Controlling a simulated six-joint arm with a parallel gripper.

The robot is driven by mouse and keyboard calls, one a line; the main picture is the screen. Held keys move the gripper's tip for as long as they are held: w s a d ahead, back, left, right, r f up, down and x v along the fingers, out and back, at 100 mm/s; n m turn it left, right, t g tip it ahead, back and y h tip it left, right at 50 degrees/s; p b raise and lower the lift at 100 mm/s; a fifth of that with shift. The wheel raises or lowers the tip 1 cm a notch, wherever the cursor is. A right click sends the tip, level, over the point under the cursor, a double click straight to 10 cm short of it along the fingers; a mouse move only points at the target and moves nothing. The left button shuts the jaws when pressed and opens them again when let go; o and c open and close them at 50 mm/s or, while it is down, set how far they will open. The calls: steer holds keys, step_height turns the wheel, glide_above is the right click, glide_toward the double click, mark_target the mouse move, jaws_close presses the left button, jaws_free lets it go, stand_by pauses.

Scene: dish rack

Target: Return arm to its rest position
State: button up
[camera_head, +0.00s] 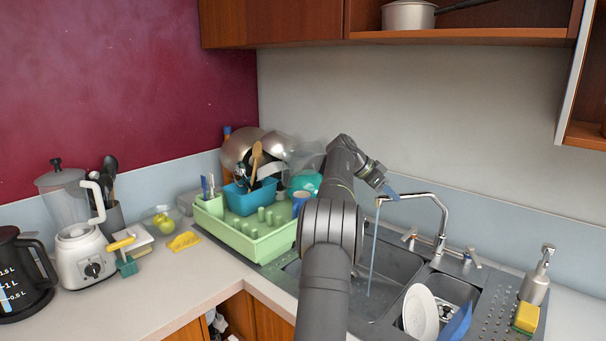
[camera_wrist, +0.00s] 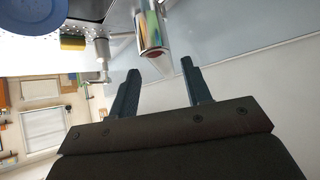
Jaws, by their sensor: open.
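My gripper (camera_head: 391,192) is up above the sink, at the end of my raised arm, close to the top of the tap's spout in the head view; I cannot tell whether they touch. In the wrist view my gripper (camera_wrist: 160,68) shows two dark fingers spread apart with nothing held between them. A shiny metal cylinder (camera_wrist: 151,32) shows beyond the fingertips. My arm rises from the bottom middle of the head view and hides part of the sink and counter.
The chrome tap (camera_head: 440,225) runs water into the sink (camera_head: 397,268). A white plate (camera_head: 420,311) stands at the right basin, near a soap dispenser (camera_head: 536,278) and sponge (camera_head: 526,317). A green dish rack (camera_head: 262,243) is left of my arm. Shelves (camera_head: 460,36) hang above.

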steer(key=shift+x, duration=1.85)
steer(key=v, duration=0.6)
steer(key=shift+a+r, duration=0.2)
steer(key=x, duration=0.8)
steer(key=shift+d+f, duration=0.1)
steer(key=shift+f, duration=0.05)
steer(key=shift+s, duration=0.25)
steer(key=shift+w, duration=0.15)
